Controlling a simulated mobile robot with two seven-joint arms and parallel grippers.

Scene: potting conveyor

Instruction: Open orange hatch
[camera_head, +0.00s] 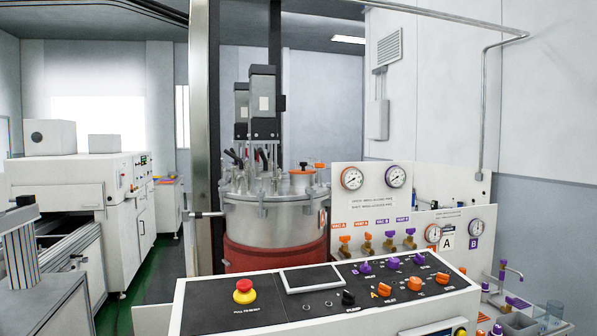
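A steel tank (275,215) with a red lower band (275,254) stands behind the control console. On the right of its lid is a short, light-coloured port with an orange rim, which looks like the orange hatch (302,173). A small orange piece (319,165) shows just to its right. The hatch appears closed, but it is too small to be sure. Neither of my grippers is in view.
The console (330,300) with a red emergency button (243,291) and several knobs spans the front. A gauge panel (370,205) stands right of the tank. A steel post (200,120) rises left of it, and motors (264,100) rise above the lid.

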